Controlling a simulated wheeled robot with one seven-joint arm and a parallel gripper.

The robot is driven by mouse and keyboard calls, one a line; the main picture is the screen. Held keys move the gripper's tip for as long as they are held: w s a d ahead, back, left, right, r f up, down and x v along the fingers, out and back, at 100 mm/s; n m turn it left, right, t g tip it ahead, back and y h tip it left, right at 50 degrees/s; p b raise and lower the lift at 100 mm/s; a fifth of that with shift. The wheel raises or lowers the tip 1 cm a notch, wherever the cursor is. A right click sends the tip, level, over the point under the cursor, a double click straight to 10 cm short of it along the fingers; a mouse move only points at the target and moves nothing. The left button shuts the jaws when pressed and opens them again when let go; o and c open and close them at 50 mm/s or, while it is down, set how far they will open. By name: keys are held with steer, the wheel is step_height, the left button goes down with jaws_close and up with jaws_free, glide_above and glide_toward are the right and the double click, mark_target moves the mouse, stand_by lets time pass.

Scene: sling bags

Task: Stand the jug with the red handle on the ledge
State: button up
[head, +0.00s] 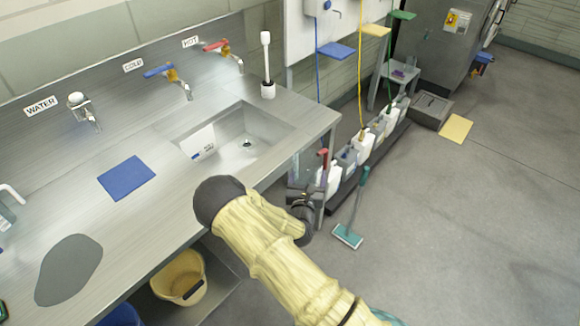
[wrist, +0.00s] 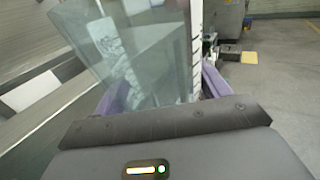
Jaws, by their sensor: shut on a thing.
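My gripper (head: 304,192) is past the right front corner of the steel bench, at the end of my yellow-sleeved arm. In the wrist view, its purple fingers (wrist: 163,88) are shut on a clear jug (wrist: 150,62) with pale printed marks and a dark scale along one edge. The jug looks tilted in that view. In the head view, a red handle (head: 323,157) shows just above my gripper, but the clear body is hard to make out there. I cannot tell which surface is the ledge.
The bench holds a sink (head: 240,140), a blue cloth (head: 126,178) and a white brush (head: 267,65). Several white containers (head: 364,147) stand in a low rack to the right of my gripper. Open floor lies further right.

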steer(key=s+d+f+n+y+b, duration=0.1)
steer(key=s+d+f+y+b, duration=0.1)
steer(key=d+f, duration=0.7)
step_height(320, 180, down, 3)
steer(key=shift+s+d+r+n+y+b, duration=0.2)
steer(key=shift+s+d+n+y+b, duration=0.2)
steer(key=shift+s+b, duration=0.45)
steer(key=shift+s, duration=0.15)
